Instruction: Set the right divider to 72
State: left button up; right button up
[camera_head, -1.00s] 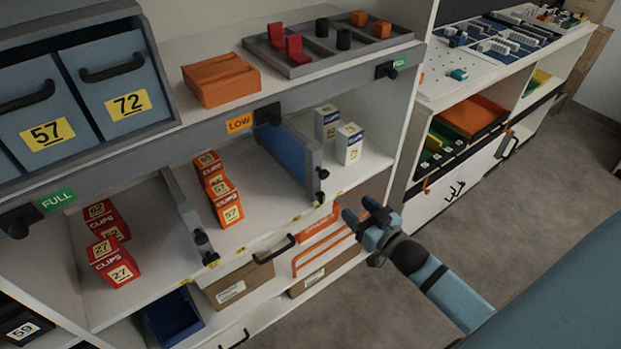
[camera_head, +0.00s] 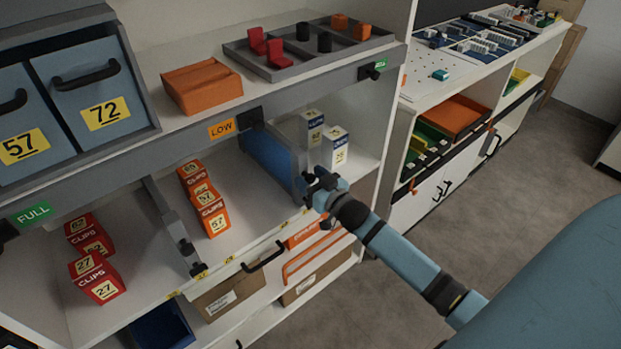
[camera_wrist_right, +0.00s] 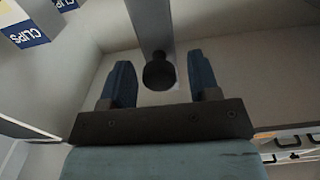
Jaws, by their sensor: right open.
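The right divider (camera_head: 268,158) is a blue panel with a grey front edge on the middle shelf, between the orange clip boxes and the white-and-blue boxes. In the right wrist view the divider (camera_wrist_right: 150,22) runs away from me and ends in a round black knob (camera_wrist_right: 159,74). My right gripper (camera_head: 314,186) is at the divider's front end. Its fingers (camera_wrist_right: 160,88) are open, one on each side of the knob, with a gap visible on both sides. The gripper hides the divider's lower front and the shelf-edge marks there. My left gripper is not in view.
The left divider (camera_head: 168,222) stands farther left. Orange clip boxes (camera_head: 212,216) stand between the dividers; white-and-blue boxes (camera_head: 335,150) stand close right of the right divider. A "72" label (camera_head: 106,112) is on a blue bin above. A black handle (camera_head: 264,258) sits below the shelf edge.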

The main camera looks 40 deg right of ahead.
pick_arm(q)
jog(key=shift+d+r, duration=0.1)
pick_arm(e)
jog(key=shift+w, duration=0.15)
grip_shut()
jog(key=d+p, duration=0.1)
jog(key=d, duration=0.7)
jog(key=shift+w+d+p, duration=0.2)
jog(key=shift+w+p, duration=0.1)
jog(key=shift+p, duration=0.1)
grip_release()
jog(key=shift+d, duration=0.1)
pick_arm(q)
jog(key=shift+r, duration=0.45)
pick_arm(e)
jog(key=s+d, duration=0.1)
jog(key=s, duration=1.2)
jog(key=shift+s, duration=0.4)
